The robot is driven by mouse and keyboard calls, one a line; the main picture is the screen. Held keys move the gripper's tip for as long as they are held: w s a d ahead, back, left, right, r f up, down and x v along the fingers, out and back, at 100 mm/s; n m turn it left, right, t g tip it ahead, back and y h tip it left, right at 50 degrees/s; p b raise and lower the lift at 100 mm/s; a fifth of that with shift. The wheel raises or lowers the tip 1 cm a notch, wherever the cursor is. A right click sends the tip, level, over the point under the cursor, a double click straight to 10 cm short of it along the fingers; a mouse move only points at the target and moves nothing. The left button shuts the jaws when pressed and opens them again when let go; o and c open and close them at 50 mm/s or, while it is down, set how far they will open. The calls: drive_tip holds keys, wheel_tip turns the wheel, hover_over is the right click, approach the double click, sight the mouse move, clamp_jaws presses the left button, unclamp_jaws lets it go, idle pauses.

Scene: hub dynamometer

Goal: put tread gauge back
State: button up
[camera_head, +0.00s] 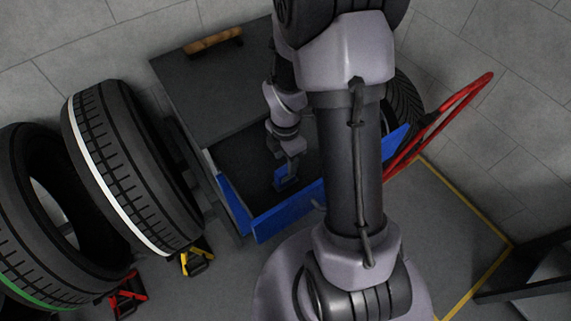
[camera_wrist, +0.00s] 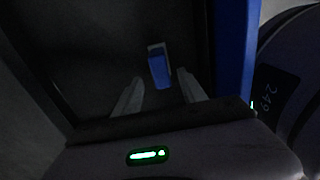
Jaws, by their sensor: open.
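The tread gauge (camera_wrist: 159,68), a small blue block with a pale grey part at its far end, lies on the dark floor of the open drawer in the wrist view. In the head view its blue shape (camera_head: 286,179) shows just below my gripper (camera_head: 289,166). My gripper (camera_wrist: 160,86) reaches down into the drawer (camera_head: 290,211), which has a blue front. Its two pale fingers are apart, one on each side of the gauge's near end. I cannot tell whether they touch it.
The grey cabinet (camera_head: 205,100) has a brown-handled object (camera_head: 213,42) on top. Large tyres (camera_head: 130,165) stand at left, with yellow (camera_head: 197,259) and red (camera_head: 128,296) stands by them. A red hand-truck frame (camera_head: 440,122) is close to the drawer's right.

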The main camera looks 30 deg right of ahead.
wheel_tip(320, 180, up, 3)
drive_tip(key=shift+r+p, duration=0.1)
drive_tip(key=shift+p, duration=0.3)
drive_tip(key=a+r+m+t, duration=0.1)
drive_tip(key=a+r+m, duration=0.1)
drive_tip(key=r+m, duration=0.3)
drive_tip(key=a+r+m+t, duration=0.1)
drive_tip(key=a+r+m, duration=0.15)
drive_tip(key=r, duration=0.45)
drive_tip(key=s+a+r+m+t+y, duration=0.2)
drive_tip(key=s+a+r+m, duration=0.8)
drive_tip(key=m, duration=0.5)
wheel_tip(320, 180, up, 3)
drive_tip(key=shift+s+f+t, duration=0.1)
drive_tip(key=shift+s+t, duration=0.55)
drive_tip(key=shift+t, duration=0.25)
